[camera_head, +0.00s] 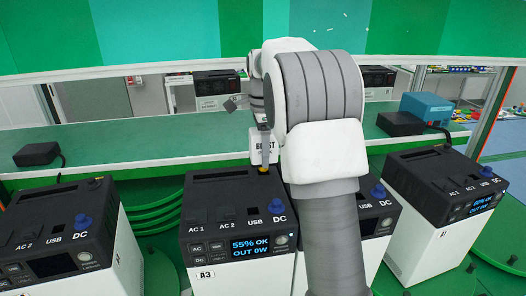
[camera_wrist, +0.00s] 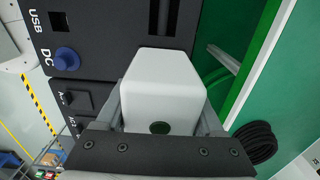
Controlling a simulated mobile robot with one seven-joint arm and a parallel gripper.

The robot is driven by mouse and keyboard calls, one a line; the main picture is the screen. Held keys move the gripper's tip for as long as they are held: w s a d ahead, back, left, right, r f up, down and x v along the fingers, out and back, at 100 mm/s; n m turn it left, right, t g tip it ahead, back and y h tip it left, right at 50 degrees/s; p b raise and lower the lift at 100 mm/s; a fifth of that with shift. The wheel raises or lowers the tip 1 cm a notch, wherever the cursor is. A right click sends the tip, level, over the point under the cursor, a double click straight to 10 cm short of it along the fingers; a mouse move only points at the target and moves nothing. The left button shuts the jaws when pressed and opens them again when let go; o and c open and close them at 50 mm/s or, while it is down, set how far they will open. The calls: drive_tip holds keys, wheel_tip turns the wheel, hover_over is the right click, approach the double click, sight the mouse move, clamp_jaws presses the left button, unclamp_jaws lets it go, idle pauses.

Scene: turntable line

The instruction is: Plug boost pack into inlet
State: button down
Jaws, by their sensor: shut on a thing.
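The boost pack (camera_head: 262,144), a white block marked BOOST, is held upright in my gripper (camera_head: 266,138) over the back edge of the power station A3 (camera_head: 225,190). In the wrist view the white pack (camera_wrist: 162,85) fills the space between the two fingers of my gripper (camera_wrist: 160,110). The station's black top (camera_wrist: 90,25) lies beyond it, with USB and DC marks. A small yellow tip shows under the pack in the head view. I cannot make out the inlet, nor whether the pack touches the station. The A3 screen reads 55% OK, OUT 0W.
Other stations stand at left (camera_head: 60,225) and right (camera_head: 440,180); another is partly behind my arm. A green shelf (camera_head: 200,138) behind carries a black adapter (camera_head: 37,154) and a blue-and-black charger (camera_head: 425,108). In the wrist view a coiled black cable (camera_wrist: 254,142) lies at right.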

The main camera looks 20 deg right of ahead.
drive_tip(key=shift+f+b, duration=0.6)
drive_tip(key=shift+f, duration=0.65)
idle(0.3)
unclamp_jaws()
drive_tip(key=shift+f, duration=0.15)
